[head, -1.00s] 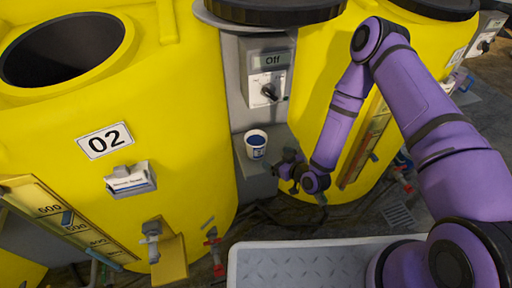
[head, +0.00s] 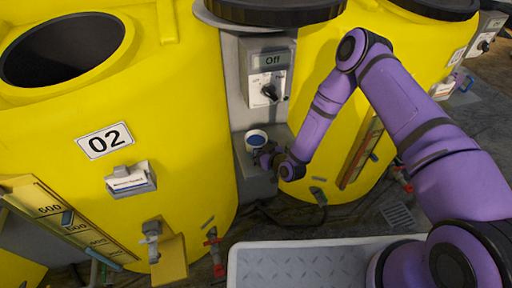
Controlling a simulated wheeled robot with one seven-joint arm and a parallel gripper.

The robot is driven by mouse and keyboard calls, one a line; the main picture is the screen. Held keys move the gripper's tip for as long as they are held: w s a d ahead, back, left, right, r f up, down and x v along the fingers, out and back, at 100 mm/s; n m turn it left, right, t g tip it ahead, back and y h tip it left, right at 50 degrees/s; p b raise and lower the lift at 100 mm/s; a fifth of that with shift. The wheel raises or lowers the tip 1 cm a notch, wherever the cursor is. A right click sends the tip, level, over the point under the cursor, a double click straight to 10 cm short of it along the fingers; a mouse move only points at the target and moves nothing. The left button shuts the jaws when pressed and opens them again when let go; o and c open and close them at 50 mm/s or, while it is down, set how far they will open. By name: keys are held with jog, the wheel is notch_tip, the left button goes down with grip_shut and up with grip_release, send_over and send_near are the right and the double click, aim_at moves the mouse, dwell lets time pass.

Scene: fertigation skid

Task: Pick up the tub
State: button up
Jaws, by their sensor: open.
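The tub (head: 256,138) is a small white cup with a blue band and a dark blue inside. It stands upright on a grey ledge (head: 257,181) between two yellow tanks. My gripper (head: 262,157) is open and right at the tub, at its lower front right side. The gripper hides the lower part of the tub. I cannot tell whether the fingers are around the tub or touching it.
A grey control box (head: 268,78) reading "Off", with a black knob, is on the panel above the tub. Yellow tank 02 (head: 190,120) is close on the left and another yellow tank (head: 318,55) on the right. A red-handled valve (head: 213,243) stands low in front.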

jog(key=shift+w+a+f, duration=0.1)
jog(key=shift+w+a, duration=0.2)
jog(key=shift+w, duration=0.05)
jog(key=c, duration=0.9)
